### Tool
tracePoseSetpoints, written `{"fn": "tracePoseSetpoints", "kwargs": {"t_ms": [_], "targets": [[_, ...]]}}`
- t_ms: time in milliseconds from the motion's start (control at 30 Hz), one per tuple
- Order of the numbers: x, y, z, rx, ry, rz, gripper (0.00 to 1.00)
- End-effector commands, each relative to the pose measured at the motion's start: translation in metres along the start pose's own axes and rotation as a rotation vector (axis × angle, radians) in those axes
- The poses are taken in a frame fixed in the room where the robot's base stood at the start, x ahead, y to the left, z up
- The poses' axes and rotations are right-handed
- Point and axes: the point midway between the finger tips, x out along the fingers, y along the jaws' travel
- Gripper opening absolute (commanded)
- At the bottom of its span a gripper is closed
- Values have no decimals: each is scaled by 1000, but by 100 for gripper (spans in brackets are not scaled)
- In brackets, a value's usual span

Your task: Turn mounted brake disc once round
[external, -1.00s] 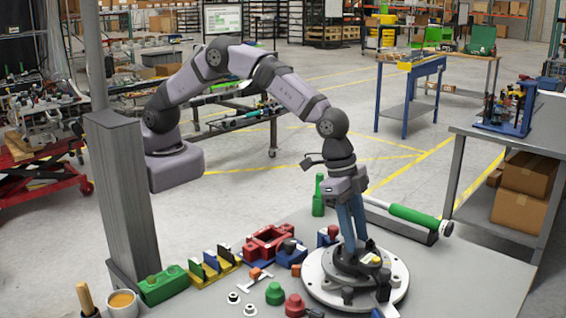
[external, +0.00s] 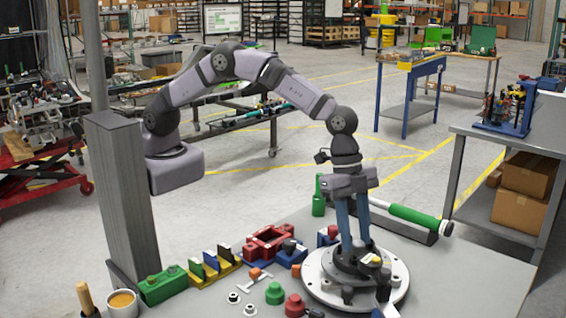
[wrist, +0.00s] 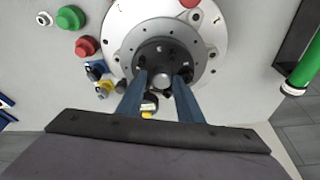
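The mounted brake disc (external: 318,283) is a pale round plate with a dark raised hub, lying flat at the front right of the bench. It also shows at the top of the wrist view (wrist: 122,25), with the dark hub (wrist: 160,53) at its middle. My gripper (external: 354,248) points down over the hub, its two blue fingers spread apart. In the wrist view the fingertips (wrist: 160,76) lie either side of a small pale round end on the hub. I see a gap between them; whether they touch the hub is unclear. The fingers hide part of the hub.
A green-handled tool (external: 413,216) lies behind the disc. Green (external: 274,293) and red (external: 294,305) knobs stand close to its left. A red fixture block (external: 268,242), a yellow rack (external: 212,270) and a green block (external: 164,284) are further left.

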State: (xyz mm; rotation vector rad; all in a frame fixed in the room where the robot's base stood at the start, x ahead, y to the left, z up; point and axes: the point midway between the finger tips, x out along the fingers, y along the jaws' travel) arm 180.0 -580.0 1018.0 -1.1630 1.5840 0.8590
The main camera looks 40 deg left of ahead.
Motion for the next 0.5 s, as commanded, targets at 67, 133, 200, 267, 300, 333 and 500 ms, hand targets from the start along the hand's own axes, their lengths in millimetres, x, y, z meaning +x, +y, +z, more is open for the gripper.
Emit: {"fn": "tracePoseSetpoints", "kwargs": {"t_ms": [67,133,200,267,300,333,500], "targets": [[0,0,0,8,0,3,33],[0,-1,0,35,0,10,33],[0,-1,0,80,0,24,33],[0,-1,0,127,1,39,33],[0,-1,0,160,0,49,33],[1,-2,0,183,0,55,33],[0,0,0,274,0,85,33]]}}
